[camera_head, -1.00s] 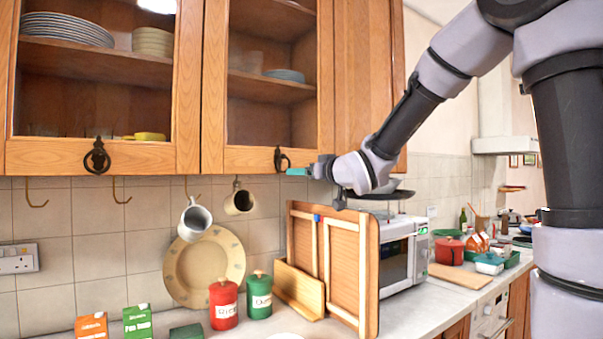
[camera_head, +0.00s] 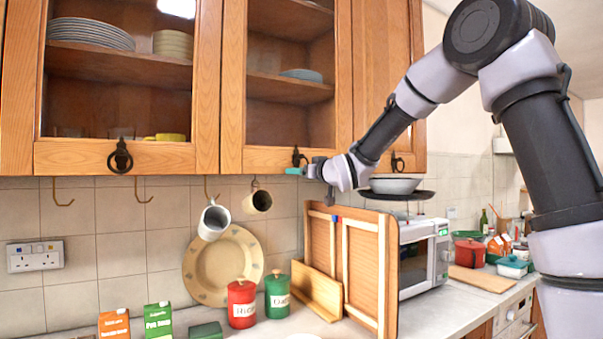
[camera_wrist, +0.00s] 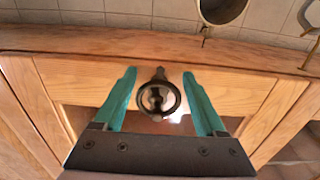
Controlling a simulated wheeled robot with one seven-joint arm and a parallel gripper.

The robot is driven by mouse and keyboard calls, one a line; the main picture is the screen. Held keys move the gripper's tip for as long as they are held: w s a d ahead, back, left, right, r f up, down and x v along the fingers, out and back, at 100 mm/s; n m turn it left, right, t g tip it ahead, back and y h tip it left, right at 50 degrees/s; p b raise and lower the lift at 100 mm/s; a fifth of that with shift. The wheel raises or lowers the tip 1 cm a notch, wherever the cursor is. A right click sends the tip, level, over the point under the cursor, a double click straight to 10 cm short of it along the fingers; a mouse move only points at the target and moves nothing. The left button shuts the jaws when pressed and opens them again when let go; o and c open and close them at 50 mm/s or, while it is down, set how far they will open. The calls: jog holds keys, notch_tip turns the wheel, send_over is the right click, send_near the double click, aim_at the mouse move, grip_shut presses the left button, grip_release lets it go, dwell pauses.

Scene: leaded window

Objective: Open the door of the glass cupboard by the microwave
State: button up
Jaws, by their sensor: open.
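The glass cupboard door (camera_head: 232,95) by the microwave (camera_head: 424,250) looks shut, flush with its frame. Its dark ring handle (camera_head: 298,156) hangs on the bottom rail. My gripper (camera_head: 292,171) is at this handle, just below or in front of it. In the wrist view my gripper (camera_wrist: 159,72) is open, with one teal finger on each side of the ring handle (camera_wrist: 158,96). The handle appears between the fingers with a gap on both sides. I cannot tell the exact depth.
Another glass door with a ring handle (camera_head: 120,156) is to the left. Mugs (camera_head: 214,221) hang on hooks beneath. A wooden board (camera_head: 385,280) stands before the microwave, and a bowl (camera_head: 395,185) on a dark pan is right of my gripper. Canisters (camera_head: 241,303) stand on the counter.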

grip_shut()
dwell(1.4)
